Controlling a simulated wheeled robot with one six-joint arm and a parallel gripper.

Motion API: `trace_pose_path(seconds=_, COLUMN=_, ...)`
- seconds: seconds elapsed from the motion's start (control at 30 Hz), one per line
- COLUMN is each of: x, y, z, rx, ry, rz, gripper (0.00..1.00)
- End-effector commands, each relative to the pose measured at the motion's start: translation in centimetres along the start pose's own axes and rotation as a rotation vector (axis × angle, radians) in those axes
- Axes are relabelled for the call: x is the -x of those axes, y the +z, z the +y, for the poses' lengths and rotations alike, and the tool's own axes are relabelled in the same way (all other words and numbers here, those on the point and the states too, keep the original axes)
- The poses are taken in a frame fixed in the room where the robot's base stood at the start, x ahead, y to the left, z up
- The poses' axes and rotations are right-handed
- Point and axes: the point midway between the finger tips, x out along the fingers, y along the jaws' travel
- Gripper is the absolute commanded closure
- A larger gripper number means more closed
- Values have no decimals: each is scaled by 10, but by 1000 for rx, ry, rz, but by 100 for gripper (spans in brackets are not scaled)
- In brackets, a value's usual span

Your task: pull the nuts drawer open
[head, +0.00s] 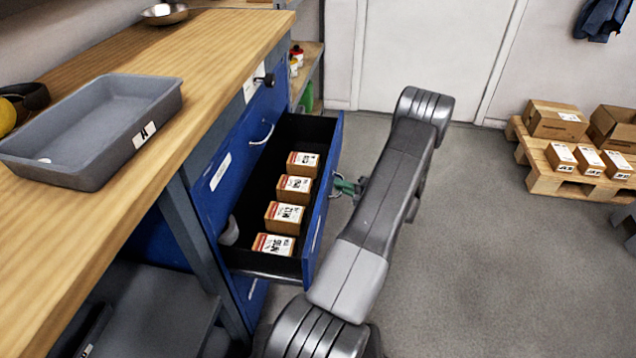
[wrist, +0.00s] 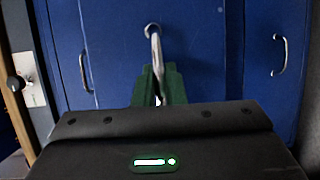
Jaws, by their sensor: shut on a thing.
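A blue drawer (head: 322,225) stands pulled out of the cabinet under the bench, its black inside showing. I cannot read a nuts label on it. Several small brown boxes with red and white labels (head: 285,216) lie in a row inside. My gripper (head: 347,187) is at the outer face of the drawer front, its green fingers shut on the metal handle (wrist: 154,40). In the wrist view the green fingers (wrist: 158,88) close around the lower part of this handle. The fingertips are partly hidden by my arm and the wrist housing.
The wooden bench top (head: 225,60) holds a grey tray (head: 130,90) and a metal bowl (head: 164,13). Another cabinet handle (head: 263,134) is beside the open drawer. A pallet with cartons (head: 545,180) stands at the right. The grey floor between is clear.

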Motion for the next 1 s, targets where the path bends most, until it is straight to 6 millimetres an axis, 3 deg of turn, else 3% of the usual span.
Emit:
trace_pose_path(seconds=0.2, x=48, y=20, z=-6, rx=-1, ry=-1, rz=-2, gripper=100)
trace_pose_path(seconds=0.4, x=75, y=31, z=-10, rx=-1, ry=0, rz=-1, gripper=100)
trace_pose_path(seconds=0.6, x=89, y=37, z=-11, rx=-1, ry=-1, rz=0, gripper=100)
trace_pose_path(seconds=1.0, x=92, y=38, z=-11, rx=-1, ry=0, rz=2, gripper=100)
